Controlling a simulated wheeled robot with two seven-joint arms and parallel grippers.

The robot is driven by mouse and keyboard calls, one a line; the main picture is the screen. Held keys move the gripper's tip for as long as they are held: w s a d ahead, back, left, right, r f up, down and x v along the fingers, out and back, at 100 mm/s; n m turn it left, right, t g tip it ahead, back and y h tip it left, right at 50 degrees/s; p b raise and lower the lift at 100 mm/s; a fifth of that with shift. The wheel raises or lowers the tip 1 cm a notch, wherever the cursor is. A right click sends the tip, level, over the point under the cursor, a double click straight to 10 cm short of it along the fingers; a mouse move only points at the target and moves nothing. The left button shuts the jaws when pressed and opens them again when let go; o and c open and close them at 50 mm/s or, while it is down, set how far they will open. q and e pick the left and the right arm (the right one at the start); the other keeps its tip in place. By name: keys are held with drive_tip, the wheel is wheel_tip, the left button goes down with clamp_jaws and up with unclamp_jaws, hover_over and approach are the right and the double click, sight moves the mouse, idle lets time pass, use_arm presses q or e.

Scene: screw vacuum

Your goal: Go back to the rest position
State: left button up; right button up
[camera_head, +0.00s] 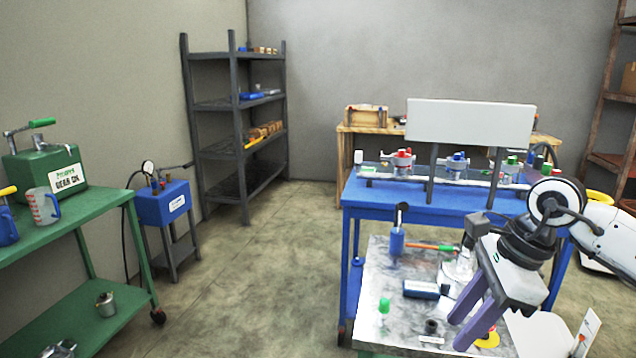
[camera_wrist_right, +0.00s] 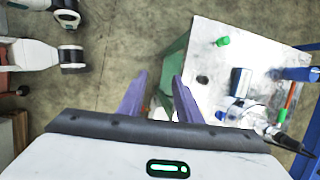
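My right gripper (camera_head: 459,332) hangs over the front of the metal-topped work table (camera_head: 400,335), its two purple fingers pointing down and to the left. The right wrist view shows the same gripper (camera_wrist_right: 160,76) with its fingers apart and nothing held between them. In that view the table top (camera_wrist_right: 208,45) lies to the right of the fingers. My left gripper is not in the head view.
A blue bench (camera_head: 410,197) stands behind. A green bench (camera_head: 95,215) is at left. The floor (camera_head: 250,290) between is clear.

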drive_tip(key=s+a+m+t+y, duration=0.1)
drive_tip(key=s+a+m+y, duration=0.45)
drive_tip(key=a, duration=0.75)
drive_tip(key=s+a+m+t+y, duration=0.1)
drive_tip(key=s+a+m+y, duration=0.1)
drive_tip(key=a+m+y, duration=0.75)
drive_tip(key=w+d+f+m+t+h, duration=0.1)
drive_tip(key=d+f+m+t+h, duration=0.6)
drive_tip(key=m, duration=0.6)
drive_tip(key=w+d+f+m+t+h, duration=0.15)
drive_tip(key=f+m+t+h, duration=0.3)
drive_tip(key=f+m, duration=0.7)
drive_tip(key=s+d+f+m+g+h, duration=0.2)
drive_tip(key=s+f+m, duration=0.3)
drive_tip(key=s+f, duration=0.3)
drive_tip(key=s+d+f+m+g+h, duration=0.2)
drive_tip(key=s+d+f+m+g, duration=0.2)
drive_tip(key=s+f, duration=0.3)
drive_tip(key=s+m, duration=0.1)
drive_tip(key=s, duration=0.2)
drive_tip(key=shift+d+f, duration=0.3)
drive_tip(key=shift+f, duration=0.1)
drive_tip(key=shift+w, duration=0.15)
